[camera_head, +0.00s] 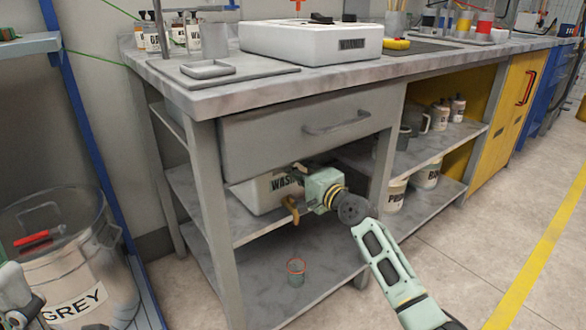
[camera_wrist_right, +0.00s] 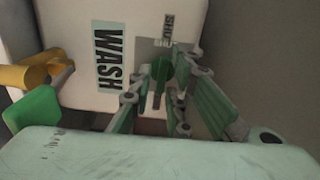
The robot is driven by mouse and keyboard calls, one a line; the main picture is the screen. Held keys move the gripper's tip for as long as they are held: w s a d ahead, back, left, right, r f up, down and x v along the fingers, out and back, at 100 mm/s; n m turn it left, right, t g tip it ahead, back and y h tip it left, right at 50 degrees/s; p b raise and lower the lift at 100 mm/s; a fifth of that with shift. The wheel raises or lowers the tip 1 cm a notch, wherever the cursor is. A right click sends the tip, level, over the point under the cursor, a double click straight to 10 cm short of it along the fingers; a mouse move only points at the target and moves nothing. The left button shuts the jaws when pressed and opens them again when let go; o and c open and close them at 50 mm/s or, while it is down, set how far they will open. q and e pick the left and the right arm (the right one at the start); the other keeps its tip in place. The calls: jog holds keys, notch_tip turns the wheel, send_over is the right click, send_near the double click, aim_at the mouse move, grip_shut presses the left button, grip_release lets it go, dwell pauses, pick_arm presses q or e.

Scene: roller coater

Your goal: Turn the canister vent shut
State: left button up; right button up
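The white canister marked WASH (camera_head: 262,192) stands on the shelf under the bench; it also shows in the right wrist view (camera_wrist_right: 75,30). Its green vent (camera_wrist_right: 160,68) sits in front of a grey plate whose lettering seems to read SHUT, partly hidden. A yellow-brown tap (camera_wrist_right: 30,76) sticks out from the canister; it also shows in the head view (camera_head: 291,208). My right gripper (camera_wrist_right: 163,80) is at the canister front. Its fingers stand apart on either side of the vent; contact is not clear.
The grey bench drawer (camera_head: 310,128) is above the canister. A bench leg (camera_head: 217,215) stands left of my right gripper. A small cup (camera_head: 296,272) is on the lower shelf. A GREY bin (camera_head: 75,265) stands at left. Open floor lies to the right.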

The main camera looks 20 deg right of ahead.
jog(key=shift+o, duration=0.7)
jog(key=shift+r, duration=0.1)
jog(key=shift+s, duration=0.1)
jog(key=v, duration=1.1)
jog(key=shift+s+d, duration=0.15)
jog(key=shift+s, duration=0.25)
